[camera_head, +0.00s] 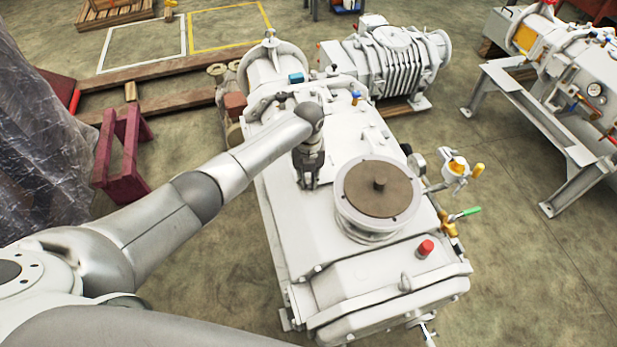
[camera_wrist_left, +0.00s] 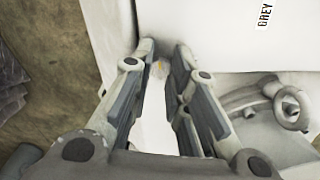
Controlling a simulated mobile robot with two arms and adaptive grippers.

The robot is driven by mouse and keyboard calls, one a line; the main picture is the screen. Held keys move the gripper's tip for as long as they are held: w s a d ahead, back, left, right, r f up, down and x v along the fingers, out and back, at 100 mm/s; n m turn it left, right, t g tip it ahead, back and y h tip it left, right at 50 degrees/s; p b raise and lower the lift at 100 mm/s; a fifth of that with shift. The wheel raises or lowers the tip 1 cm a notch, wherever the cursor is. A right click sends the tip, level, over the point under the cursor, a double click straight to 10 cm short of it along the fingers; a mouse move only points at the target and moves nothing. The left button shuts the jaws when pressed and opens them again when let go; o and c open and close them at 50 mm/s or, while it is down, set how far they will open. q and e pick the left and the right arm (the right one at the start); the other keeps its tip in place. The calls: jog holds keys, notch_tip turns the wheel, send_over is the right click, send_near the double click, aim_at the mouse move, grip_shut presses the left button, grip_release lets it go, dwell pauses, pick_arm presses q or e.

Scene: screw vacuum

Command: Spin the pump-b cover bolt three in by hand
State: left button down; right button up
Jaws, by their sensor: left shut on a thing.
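A large white pump (camera_head: 285,235) stands in the middle of the head view. My left gripper (camera_head: 308,186) points down over its top, left of the round brown-topped flange (camera_head: 378,188). In the left wrist view the fingers (camera_wrist_left: 164,72) are close together over the white surface, with a narrow gap between them. My right gripper is in neither view.
A red cap (camera_head: 426,247) and a green-handled valve (camera_head: 465,213) stick out at the pump's right. A ribbed unit (camera_head: 395,62) stands behind. A maroon stand (camera_head: 122,150) and plastic sheeting (camera_head: 40,150) are left. A lifting ring (camera_wrist_left: 291,107) is right of the fingers.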

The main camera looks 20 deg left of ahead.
aim_at(308, 181)
pick_arm(q)
jog(key=shift+w+r, duration=0.3)
jog(key=shift+r, duration=0.05)
jog(key=c, duration=1.4)
grip_release()
jog(key=shift+s, duration=0.15)
jog(key=shift+o, duration=0.3)
jog(key=shift+s+f, duration=0.1)
jog(key=shift+f, duration=0.05)
notch_tip(308, 181, up, 12)
